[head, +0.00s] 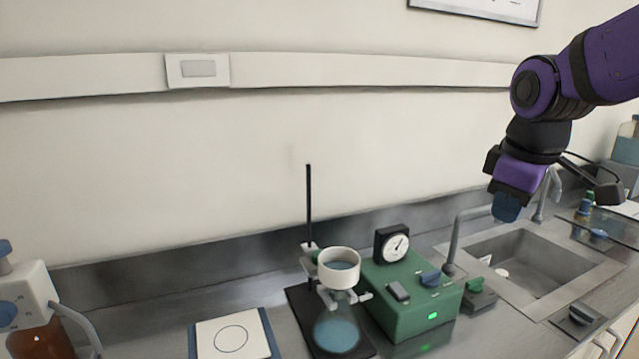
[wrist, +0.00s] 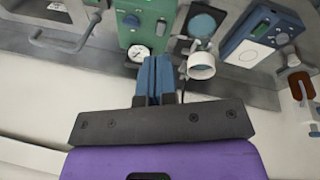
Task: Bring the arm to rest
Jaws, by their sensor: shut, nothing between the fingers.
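My gripper (head: 506,207) hangs from my purple arm at the upper right of the head view, in the air over the sink's left part. Its blue fingers point down. In the wrist view my gripper (wrist: 155,62) shows its two blue fingers side by side and closed together, with nothing between them. It appears apart from every object around it. The wrist view has the green box with a round gauge (wrist: 139,53) just beyond the fingertips.
A green pump box (head: 412,296) stands on the bench beside a flask with a white funnel (head: 338,268) on a stand with a tall rod (head: 309,205). A sink (head: 535,262) with a tap is at right. A flat white-topped device (head: 235,337) and a bottle dispenser (head: 30,310) are at left.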

